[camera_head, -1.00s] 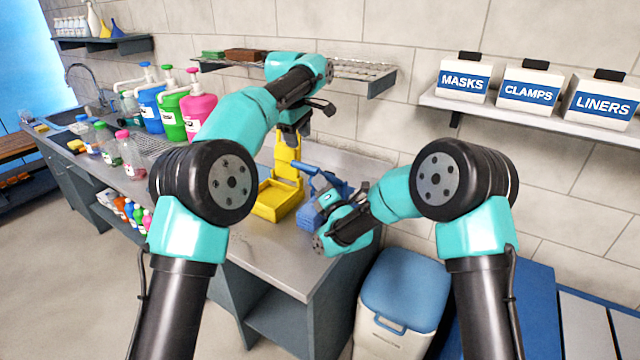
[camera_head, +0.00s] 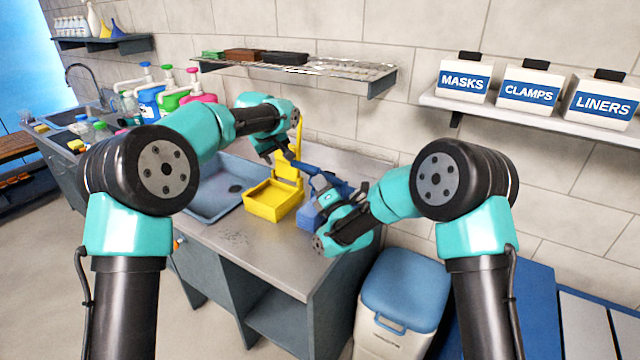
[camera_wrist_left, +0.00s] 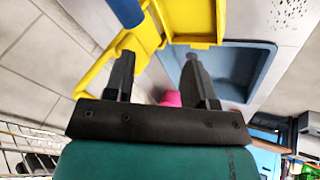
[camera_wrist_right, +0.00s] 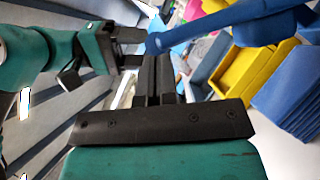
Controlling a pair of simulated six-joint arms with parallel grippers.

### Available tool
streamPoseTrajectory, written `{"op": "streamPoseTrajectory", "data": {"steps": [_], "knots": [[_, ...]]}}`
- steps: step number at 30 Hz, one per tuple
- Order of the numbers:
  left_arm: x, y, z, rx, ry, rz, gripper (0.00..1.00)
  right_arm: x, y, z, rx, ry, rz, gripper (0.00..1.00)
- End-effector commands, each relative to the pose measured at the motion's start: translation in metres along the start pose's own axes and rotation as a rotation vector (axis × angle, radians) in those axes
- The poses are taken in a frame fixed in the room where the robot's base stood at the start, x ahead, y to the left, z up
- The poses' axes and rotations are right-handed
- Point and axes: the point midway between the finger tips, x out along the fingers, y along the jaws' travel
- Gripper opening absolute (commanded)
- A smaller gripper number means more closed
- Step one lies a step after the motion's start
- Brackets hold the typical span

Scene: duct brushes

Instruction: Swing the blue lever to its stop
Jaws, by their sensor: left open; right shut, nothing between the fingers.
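The blue lever (camera_head: 306,167) is a rod sloping up to the left from a blue body (camera_head: 309,217) on the counter's right end. It also shows in the right wrist view (camera_wrist_right: 225,22). My left gripper (camera_head: 280,156) is open at the lever's free end. In the left wrist view, the blue rod (camera_wrist_left: 127,12) lies past one fingertip; I cannot tell whether they touch. My right gripper (camera_wrist_right: 158,65) is shut and empty, its tips just below the rod in its wrist view. In the head view my right wrist partly hides the blue body.
A yellow tray with an upright back (camera_head: 270,208) stands just left of the blue body, beside a sink basin (camera_head: 213,192). A wire shelf (camera_head: 335,70) hangs above. A blue-lidded bin (camera_head: 405,287) stands below right. The counter's front (camera_head: 265,255) is clear.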

Motion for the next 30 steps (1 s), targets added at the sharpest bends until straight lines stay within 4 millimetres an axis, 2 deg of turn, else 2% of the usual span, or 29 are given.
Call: {"op": "streamPoseTrajectory", "data": {"steps": [5, 11, 15, 21, 30], "knots": [[0.018, -0.03, 0.001, 0.189, 0.066, 0.063, 0.51, 0.0, 0.0, -0.001, 0.0, 0.001, 0.001, 0.0], [0.048, -0.069, 0.022, 0.395, 0.107, 0.119, 0.51, 0.0, 0.0, -0.001, 0.0, 0.001, 0.001, 0.0], [0.071, -0.099, 0.048, 0.52, 0.115, 0.149, 0.51, 0.0, 0.0, 0.0, 0.0, 0.001, 0.001, 0.0], [0.095, -0.143, 0.09, 0.685, 0.136, 0.195, 0.51, 0.0, 0.0, 0.0, 0.0, 0.001, 0.001, 0.0], [0.109, -0.203, 0.159, 0.89, 0.185, 0.257, 0.51, 0.0, 0.0, 0.0, 0.0, 0.001, 0.001, 0.0]]}}
